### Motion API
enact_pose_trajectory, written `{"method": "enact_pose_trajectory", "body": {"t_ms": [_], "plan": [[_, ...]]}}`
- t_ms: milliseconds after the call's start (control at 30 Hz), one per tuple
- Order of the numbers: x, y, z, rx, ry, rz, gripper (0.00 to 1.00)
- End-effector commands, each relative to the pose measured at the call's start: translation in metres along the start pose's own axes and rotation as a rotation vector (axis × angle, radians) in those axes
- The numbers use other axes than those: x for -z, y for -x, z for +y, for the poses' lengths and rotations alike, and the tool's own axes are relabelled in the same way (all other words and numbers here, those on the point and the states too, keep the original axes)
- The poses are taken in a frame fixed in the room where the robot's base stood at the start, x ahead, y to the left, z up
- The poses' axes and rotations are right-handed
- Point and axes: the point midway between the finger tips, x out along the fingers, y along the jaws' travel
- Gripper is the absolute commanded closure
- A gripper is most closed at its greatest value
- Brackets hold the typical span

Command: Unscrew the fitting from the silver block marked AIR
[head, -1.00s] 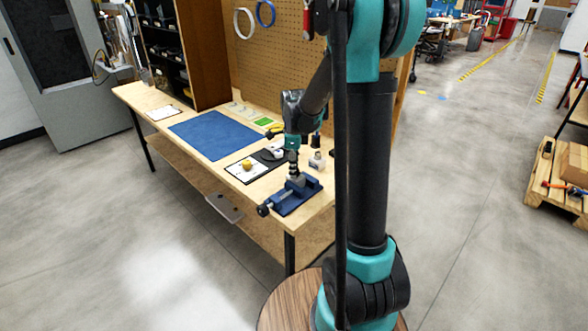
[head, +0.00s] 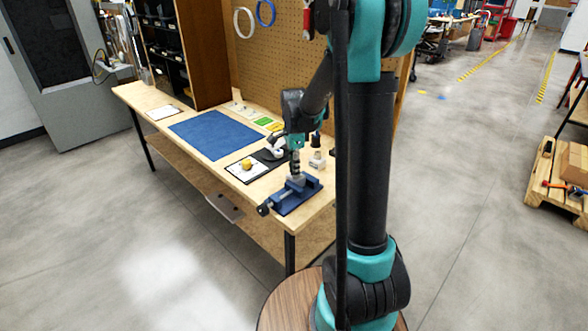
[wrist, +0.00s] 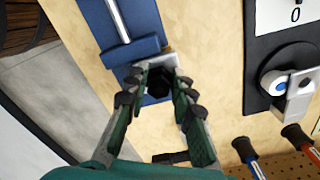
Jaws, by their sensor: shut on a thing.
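A blue vise (head: 284,204) stands at the near right end of the bench and holds a small silver block (head: 297,181). In the wrist view the vise (wrist: 130,50) is at the top, with an edge of the silver block (wrist: 168,60) showing. The AIR marking is not readable. My gripper (head: 295,170) points down over the block. In the wrist view my gripper (wrist: 157,84) is shut on the dark fitting (wrist: 158,82), one finger on each side. Whether the fitting's lower end still sits in the block is hidden.
A white card with a yellow round part (head: 247,165) and a dark plate with a white-and-grey part lie left of the vise. A small white bottle (head: 317,160) stands behind it. A blue mat (head: 215,134) lies further left. Screwdriver handles (wrist: 245,149) show at the wrist view's lower right.

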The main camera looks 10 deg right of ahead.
Motion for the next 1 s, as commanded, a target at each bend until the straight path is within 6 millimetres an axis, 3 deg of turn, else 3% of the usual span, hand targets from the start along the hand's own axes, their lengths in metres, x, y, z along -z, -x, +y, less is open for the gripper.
{"method": "enact_pose_trajectory", "body": {"t_ms": [1000], "plan": [[0.0,0.037,0.0,0.0,-0.003,0.0,1.0]]}}
